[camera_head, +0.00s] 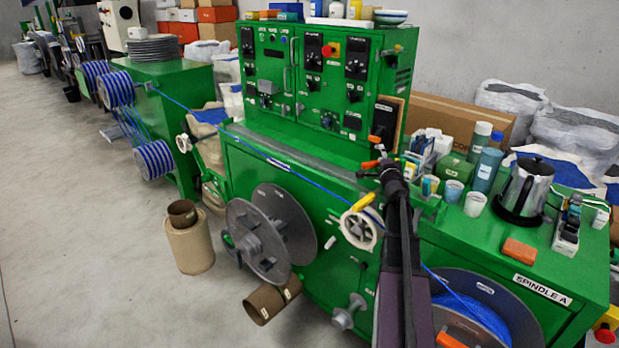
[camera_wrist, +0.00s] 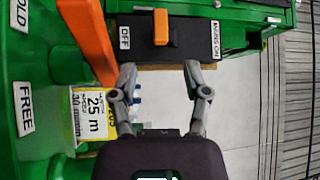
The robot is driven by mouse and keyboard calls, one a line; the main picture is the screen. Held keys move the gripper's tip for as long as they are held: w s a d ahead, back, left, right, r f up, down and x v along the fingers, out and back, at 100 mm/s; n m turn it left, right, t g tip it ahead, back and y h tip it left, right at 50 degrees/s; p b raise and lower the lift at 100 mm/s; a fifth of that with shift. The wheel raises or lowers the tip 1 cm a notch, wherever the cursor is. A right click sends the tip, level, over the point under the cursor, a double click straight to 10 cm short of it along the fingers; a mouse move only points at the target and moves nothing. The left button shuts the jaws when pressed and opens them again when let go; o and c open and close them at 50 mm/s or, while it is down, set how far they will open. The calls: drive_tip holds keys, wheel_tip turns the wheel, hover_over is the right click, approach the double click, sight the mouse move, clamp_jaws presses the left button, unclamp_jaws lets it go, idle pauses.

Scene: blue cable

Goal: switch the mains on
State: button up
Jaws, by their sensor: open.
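The mains switch is a black plate (camera_wrist: 190,35) with an OFF label (camera_wrist: 125,38) at its left and a MAINS ON label (camera_wrist: 215,38) at its right in the wrist view. Its orange lever (camera_wrist: 161,27) stands between them, a little nearer OFF. In the head view the black plate (camera_head: 387,115) is on the right of the green cabinet, with the orange lever (camera_head: 374,139) near its lower end. My gripper (camera_wrist: 160,68) is open and empty, its fingertips just short of the plate with the lever between their lines. In the head view my gripper (camera_head: 388,166) is just below the switch.
A long orange bar (camera_wrist: 86,40) stands close left of the left finger in the wrist view; it also shows in the head view (camera_head: 369,164). Cups, bottles and a metal kettle (camera_head: 525,188) crowd the bench on the right. A blue cable (camera_head: 300,180) runs across the machine's front.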

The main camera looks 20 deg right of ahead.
drive_tip(key=v, duration=0.4)
drive_tip(key=w+a+n+g+y+p, duration=0.2)
drive_tip(key=a+n+y, duration=0.9)
drive_tip(key=a, duration=1.4)
drive_tip(key=shift+w+a+f+n+y+p, duration=0.15)
drive_tip(key=shift+w+a+n+y+p, duration=0.25)
drive_tip(key=shift+w+p, duration=0.6)
drive_tip(key=shift+s, duration=0.15)
